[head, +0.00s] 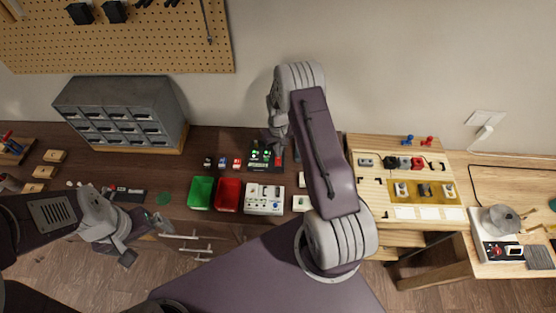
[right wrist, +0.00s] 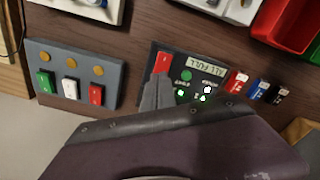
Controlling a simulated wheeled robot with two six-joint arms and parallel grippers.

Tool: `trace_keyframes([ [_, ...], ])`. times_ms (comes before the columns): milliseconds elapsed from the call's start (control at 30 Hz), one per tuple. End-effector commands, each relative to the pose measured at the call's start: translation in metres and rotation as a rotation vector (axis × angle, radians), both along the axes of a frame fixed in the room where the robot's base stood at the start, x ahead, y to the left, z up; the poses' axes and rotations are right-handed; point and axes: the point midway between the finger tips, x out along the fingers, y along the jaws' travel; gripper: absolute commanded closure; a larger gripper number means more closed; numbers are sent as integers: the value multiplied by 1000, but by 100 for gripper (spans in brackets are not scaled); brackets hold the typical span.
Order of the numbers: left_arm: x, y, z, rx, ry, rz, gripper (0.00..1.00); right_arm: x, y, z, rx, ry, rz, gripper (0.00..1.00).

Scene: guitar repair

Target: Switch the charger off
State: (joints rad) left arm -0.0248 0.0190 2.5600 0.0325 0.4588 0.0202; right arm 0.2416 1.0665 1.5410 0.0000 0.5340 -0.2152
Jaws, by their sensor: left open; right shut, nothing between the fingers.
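The charger (head: 262,165) is a dark box on the brown bench, with green lights and a red switch (head: 279,160) at its right end. In the right wrist view the charger (right wrist: 204,56) has a display reading "ALL FULL", a green round mark and a red rocker switch (right wrist: 162,62). My right gripper (head: 270,137) is shut and empty at the charger's back edge. In the right wrist view its grey fingertips (right wrist: 157,92) overlap the lower end of the red switch; contact cannot be told. My left gripper (head: 160,226) is open and empty at the bench's front left.
Black, blue and red batteries (head: 222,162) stand left of the charger. A green bin (head: 201,192), a red bin (head: 228,194) and a white device (head: 264,199) are in front. A grey panel (right wrist: 72,75) with green, white and red switches lies beside the charger. Grey drawers (head: 120,105) stand back left.

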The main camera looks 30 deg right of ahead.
Motion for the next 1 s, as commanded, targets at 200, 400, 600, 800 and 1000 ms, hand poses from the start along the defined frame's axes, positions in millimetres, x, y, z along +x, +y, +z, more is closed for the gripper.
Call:
trace_keyframes([
  [200, 0, 0, -2, 0, 0, 0, 0, 0, 0, -2, 0, 0, 0, 100],
  [400, 0, 0, -4, 0, 0, 0, 0, 0, 0, -5, 0, 0, 0, 100],
  [600, 0, 0, -7, 0, 0, 0, 0, 0, 0, -8, 0, 0, 0, 100],
  [800, 0, 0, -9, 0, 0, 0, 0, 0, 0, -11, 0, 0, 0, 100],
  [1000, 0, 0, -12, 0, 0, 0, 0, 0, 0, -14, 0, 0, 0, 100],
])
